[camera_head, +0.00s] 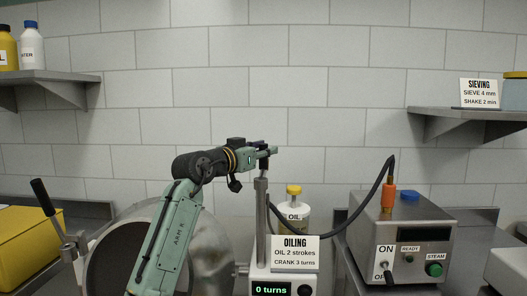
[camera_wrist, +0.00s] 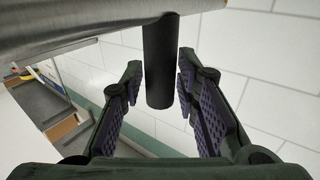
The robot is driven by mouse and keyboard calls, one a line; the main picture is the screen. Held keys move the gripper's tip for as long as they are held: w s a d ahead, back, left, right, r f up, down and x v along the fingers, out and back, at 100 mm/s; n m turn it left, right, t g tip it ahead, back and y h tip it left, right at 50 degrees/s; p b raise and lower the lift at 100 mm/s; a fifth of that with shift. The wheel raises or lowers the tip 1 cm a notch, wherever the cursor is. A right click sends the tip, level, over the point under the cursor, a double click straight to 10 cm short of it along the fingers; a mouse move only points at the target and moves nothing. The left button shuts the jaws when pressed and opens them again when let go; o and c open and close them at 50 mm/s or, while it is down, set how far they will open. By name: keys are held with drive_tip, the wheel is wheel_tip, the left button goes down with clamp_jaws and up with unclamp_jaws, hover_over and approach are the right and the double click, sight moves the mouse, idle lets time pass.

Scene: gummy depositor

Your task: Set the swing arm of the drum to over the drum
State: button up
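The drum (camera_head: 207,250) is a large grey metal drum at the lower left in the head view, partly hidden behind my arm. An upright metal post (camera_head: 262,225) stands to its right. My gripper (camera_head: 268,152) is at the top of this post. In the wrist view, a metal bar (camera_wrist: 90,28), seemingly the swing arm, crosses the top, and a dark cylindrical handle (camera_wrist: 159,70) hangs from it. The handle is between the two fingers of my open gripper (camera_wrist: 162,95), with visible gaps beside it. The bar's full length and direction are hidden in the head view.
An oiling sign (camera_head: 295,253) and an oil bottle (camera_head: 293,215) stand right of the post, above a display reading 0 turns. A steam box (camera_head: 420,240) with a black hose is farther right. A black-handled lever (camera_head: 43,197) and yellow box (camera_head: 20,243) are left.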

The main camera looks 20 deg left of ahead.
clamp_jaws()
idle(0.4)
drive_tip(key=shift+a, duration=0.1)
